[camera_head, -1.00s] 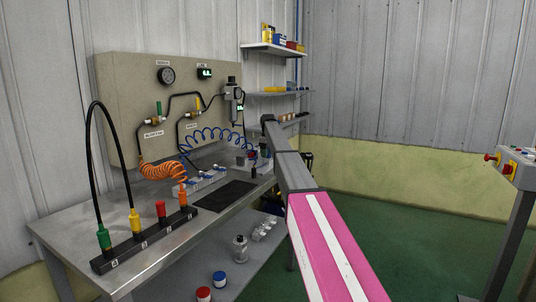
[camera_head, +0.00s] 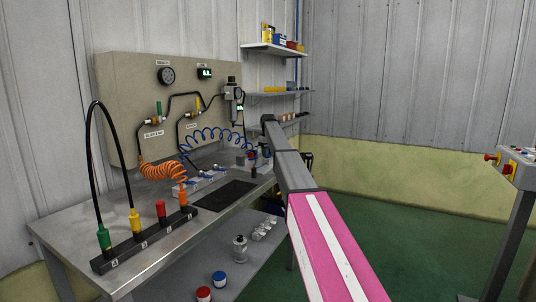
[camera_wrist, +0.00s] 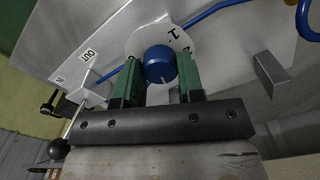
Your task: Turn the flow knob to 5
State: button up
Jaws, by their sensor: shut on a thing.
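In the wrist view a blue knob (camera_wrist: 160,64) with a pale mark on its lower edge stands on a white round dial (camera_wrist: 158,34). A few printed characters show on the dial's right side; a "1" can be made out and the rest is cut off or hidden. My gripper (camera_wrist: 160,75) has its two green fingers on either side of the knob and is shut on it. The number that the knob points to cannot be read. In the head view my arm runs towards the back end of the bench, and the gripper and knob cannot be made out there.
A blue hose (camera_wrist: 208,11) runs past the dial, and a grey block (camera_wrist: 271,74) stands to the right. In the head view the bench (camera_head: 150,262) holds a black manifold (camera_head: 146,240) and coiled hoses.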

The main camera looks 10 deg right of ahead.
jog(key=m, duration=1.1)
jog(key=shift+m, duration=0.4)
dwell(0.3)
jog(key=o, duration=0.9)
jog(key=shift+r, duration=0.1)
notch_tip(320, 180, up, 11)
jog(key=shift+f, duration=0.2)
jog(key=shift+s, duration=0.1)
